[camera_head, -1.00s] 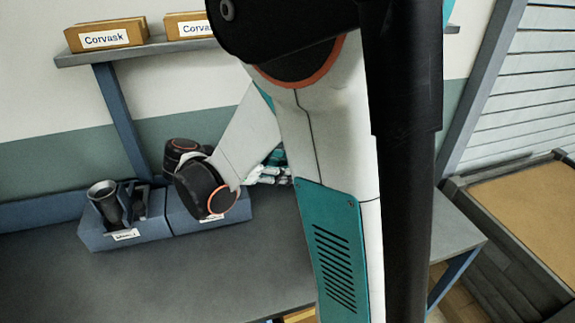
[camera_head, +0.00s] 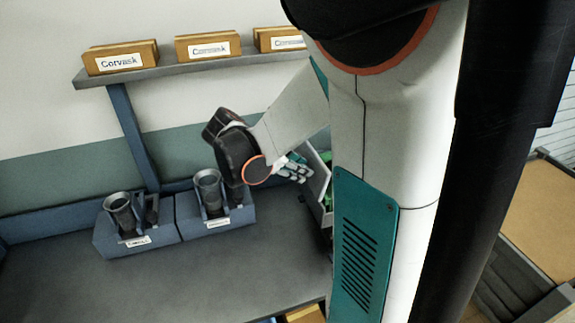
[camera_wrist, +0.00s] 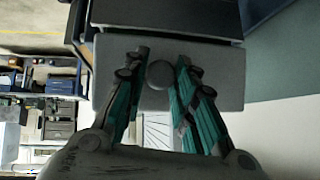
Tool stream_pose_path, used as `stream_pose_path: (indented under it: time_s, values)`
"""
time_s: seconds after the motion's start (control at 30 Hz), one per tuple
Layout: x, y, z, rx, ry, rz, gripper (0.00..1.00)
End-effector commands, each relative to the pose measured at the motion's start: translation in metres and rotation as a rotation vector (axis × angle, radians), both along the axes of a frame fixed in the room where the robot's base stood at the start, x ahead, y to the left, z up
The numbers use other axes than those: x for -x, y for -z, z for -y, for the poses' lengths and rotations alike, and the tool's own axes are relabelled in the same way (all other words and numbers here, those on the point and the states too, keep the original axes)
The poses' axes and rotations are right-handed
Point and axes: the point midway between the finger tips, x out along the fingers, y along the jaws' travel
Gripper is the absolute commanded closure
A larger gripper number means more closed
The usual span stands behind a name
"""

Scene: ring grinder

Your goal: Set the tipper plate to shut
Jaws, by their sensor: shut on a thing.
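A light grey plate (camera_wrist: 222,78) with a dark round knob (camera_wrist: 160,75) fills the middle of the wrist view. My gripper (camera_wrist: 162,64) has its teal and black fingers on both sides of the knob and is shut on it. In the head view, my gripper (camera_head: 293,168) is at a tilted light grey panel (camera_head: 319,172), which looks like the same plate. Something green shows just behind its top edge. My arm hides much of what lies to the right of the panel.
Two blue stands (camera_head: 135,236) (camera_head: 217,217) with dark funnel-like cups are on the grey bench (camera_head: 200,285), left of my gripper. A shelf (camera_head: 200,66) above holds boxes labelled Corvask (camera_head: 120,58). The bench front is clear.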

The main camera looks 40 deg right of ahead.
Motion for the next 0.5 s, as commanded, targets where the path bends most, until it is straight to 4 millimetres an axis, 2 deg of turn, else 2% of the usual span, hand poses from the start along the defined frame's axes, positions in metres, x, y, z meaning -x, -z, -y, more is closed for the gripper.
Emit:
stream_pose_path:
  time_s: [0.03, 0.5]
  values:
    - [0.003, -0.009, 0.005, -0.041, 0.005, 0.020, 1.00]
    - [0.017, -0.014, 0.036, -0.440, 0.006, 0.217, 1.00]
